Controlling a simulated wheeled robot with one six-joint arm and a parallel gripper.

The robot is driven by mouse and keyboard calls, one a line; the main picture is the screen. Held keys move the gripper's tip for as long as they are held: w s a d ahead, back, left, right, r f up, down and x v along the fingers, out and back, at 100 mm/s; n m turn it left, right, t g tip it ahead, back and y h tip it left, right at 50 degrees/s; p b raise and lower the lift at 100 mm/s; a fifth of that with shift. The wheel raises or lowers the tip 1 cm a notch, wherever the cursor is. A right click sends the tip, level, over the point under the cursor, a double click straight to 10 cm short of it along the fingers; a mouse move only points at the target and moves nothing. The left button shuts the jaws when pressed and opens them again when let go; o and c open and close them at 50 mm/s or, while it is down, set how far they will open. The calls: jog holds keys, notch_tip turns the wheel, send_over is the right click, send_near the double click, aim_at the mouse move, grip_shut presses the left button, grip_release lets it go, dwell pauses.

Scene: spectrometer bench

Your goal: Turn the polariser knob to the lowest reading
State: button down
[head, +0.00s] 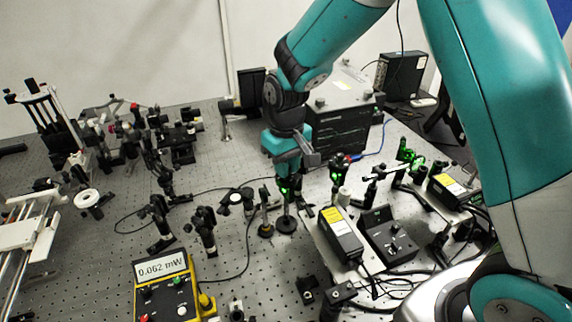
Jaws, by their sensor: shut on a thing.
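My teal and dark gripper (284,172) points down at the middle of the bench. It is shut on the top of a dark post-mounted optic, which I take to be the polariser (285,190). The knob itself is hidden by my gripper. A green glow shows on the mount just below the jaws. The post stands upright on a round black base. The yellow power meter (166,286) lies at the front left, and its display (161,267) reads 0.062 mW.
A small post with a round top (265,212) stands close left of the polariser. Yellow-labelled boxes (340,234) and a black control box (388,236) are at the right. Several mounted optics crowd the left. A large black instrument (345,128) stands behind.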

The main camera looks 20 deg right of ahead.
dwell(0.4)
jog(key=c, duration=1)
grip_release()
jog(key=shift+c, duration=0.2)
notch_tip(320, 180, up, 18)
jog(key=b, duration=0.3)
jog(key=shift+f, duration=0.25)
